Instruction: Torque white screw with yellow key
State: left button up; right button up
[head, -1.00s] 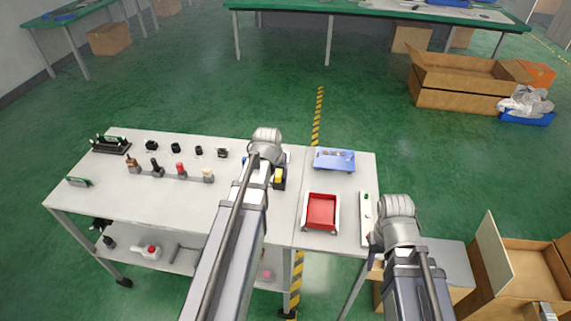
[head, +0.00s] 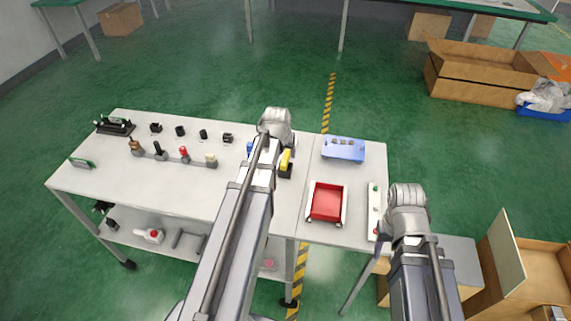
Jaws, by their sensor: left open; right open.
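A yellow piece (head: 286,160), which looks like the yellow key, stands in a black block (head: 285,172) just right of my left wrist. A cream-white topped piece (head: 211,159), possibly the white screw, stands at the right end of a row of coloured pieces on the left table. My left arm reaches over the table beside the yellow piece; its fingertips are mostly hidden behind the arm, and nothing is seen held. My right gripper (head: 382,256) hangs low at the table's right edge, small and partly hidden by its arm, with nothing seen in it.
Red (head: 183,152), black and brown pieces share the row. Small black blocks (head: 180,130) stand behind it. A red tray (head: 326,203), a blue tray (head: 343,149) and a white strip (head: 374,212) are on the right.

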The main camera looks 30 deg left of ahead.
aim_at(285, 157)
pick_arm(q)
jog(key=b+x, duration=0.4)
jog(key=x, duration=0.1)
jog(key=shift+w+d+f+b, duration=0.1)
jog(key=shift+b, duration=0.25)
grip_shut()
dwell(0.4)
